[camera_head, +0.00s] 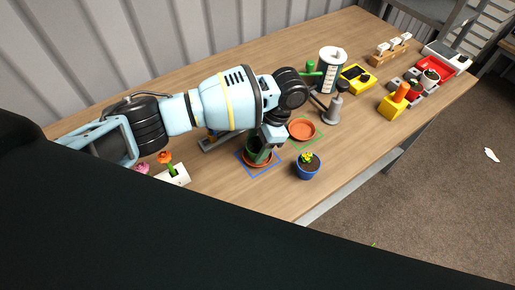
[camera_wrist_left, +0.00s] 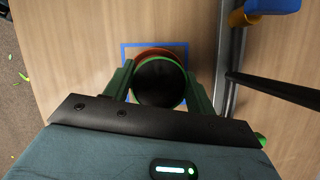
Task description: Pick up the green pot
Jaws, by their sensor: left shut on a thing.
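The green pot (camera_head: 253,146) is in the head view, partly hidden behind my left gripper (camera_head: 262,153). It is over a terracotta saucer (camera_head: 247,162) inside a blue square outline on the table. In the left wrist view, the pot (camera_wrist_left: 159,84) shows from above as a green rim around a dark inside. My left gripper (camera_wrist_left: 159,88) has one green finger on each side of it and is shut on it. The saucer's orange edge (camera_wrist_left: 152,52) shows just past the rim. I cannot tell whether the pot touches the saucer. My right gripper is not in view.
A second saucer (camera_head: 302,129) lies in a green outline, empty. A blue pot with a yellow flower (camera_head: 308,168) stands close by, near the table's front edge. A grey metal bar (camera_wrist_left: 230,60) runs beside the gripper.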

